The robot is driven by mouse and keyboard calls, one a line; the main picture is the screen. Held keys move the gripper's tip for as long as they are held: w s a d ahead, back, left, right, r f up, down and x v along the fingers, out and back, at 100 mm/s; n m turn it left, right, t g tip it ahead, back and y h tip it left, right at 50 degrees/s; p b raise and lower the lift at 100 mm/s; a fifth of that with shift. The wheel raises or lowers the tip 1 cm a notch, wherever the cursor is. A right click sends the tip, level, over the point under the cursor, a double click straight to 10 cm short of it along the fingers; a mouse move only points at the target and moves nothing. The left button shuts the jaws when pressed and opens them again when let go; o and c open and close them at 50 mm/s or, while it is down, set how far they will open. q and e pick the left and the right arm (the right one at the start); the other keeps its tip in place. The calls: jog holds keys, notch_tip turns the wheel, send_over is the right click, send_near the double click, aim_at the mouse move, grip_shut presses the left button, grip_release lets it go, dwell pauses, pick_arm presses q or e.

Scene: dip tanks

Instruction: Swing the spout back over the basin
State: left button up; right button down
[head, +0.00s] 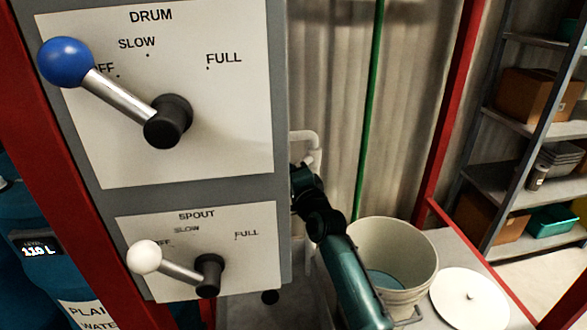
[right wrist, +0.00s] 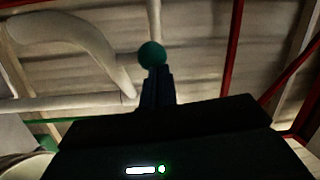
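A white bent pipe (head: 309,142), which looks like the spout, shows beside the control panel's right edge in the head view. Pale pipes (right wrist: 85,40) also cross the right wrist view. A green ball knob (right wrist: 152,55) sits at the tips of my right gripper (right wrist: 155,78); whether the fingers close on it is unclear. In the head view my teal right arm reaches up to the panel's edge, and its fingertips are hidden behind it. A round white tub (head: 420,250) with bluish liquid stands beside that arm; I cannot tell if it is the basin. My left gripper is not in view.
The panel (head: 230,100) carries a blue-knobbed DRUM lever (head: 120,93) and a white-knobbed SPOUT lever (head: 180,270), both tilted toward OFF. A white disc (head: 468,298) lies right of the tub. A blue tank (head: 30,275) reading 110 L stands left. Shelves (head: 500,185) stand far right.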

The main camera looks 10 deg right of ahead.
jog(key=shift+w+a+r, duration=0.1)
jog(key=shift+a+r, duration=0.55)
jog(key=shift+a, duration=0.15)
pick_arm(q)
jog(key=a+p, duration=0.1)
jog(key=p, duration=0.2)
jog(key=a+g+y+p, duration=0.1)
jog(key=p, duration=0.2)
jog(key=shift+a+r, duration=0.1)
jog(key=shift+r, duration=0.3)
pick_arm(e)
jog(key=d+f+v, duration=0.1)
jog(key=v, duration=1.2)
jog(key=shift+d, duration=0.3)
jog(key=shift+f, duration=0.1)
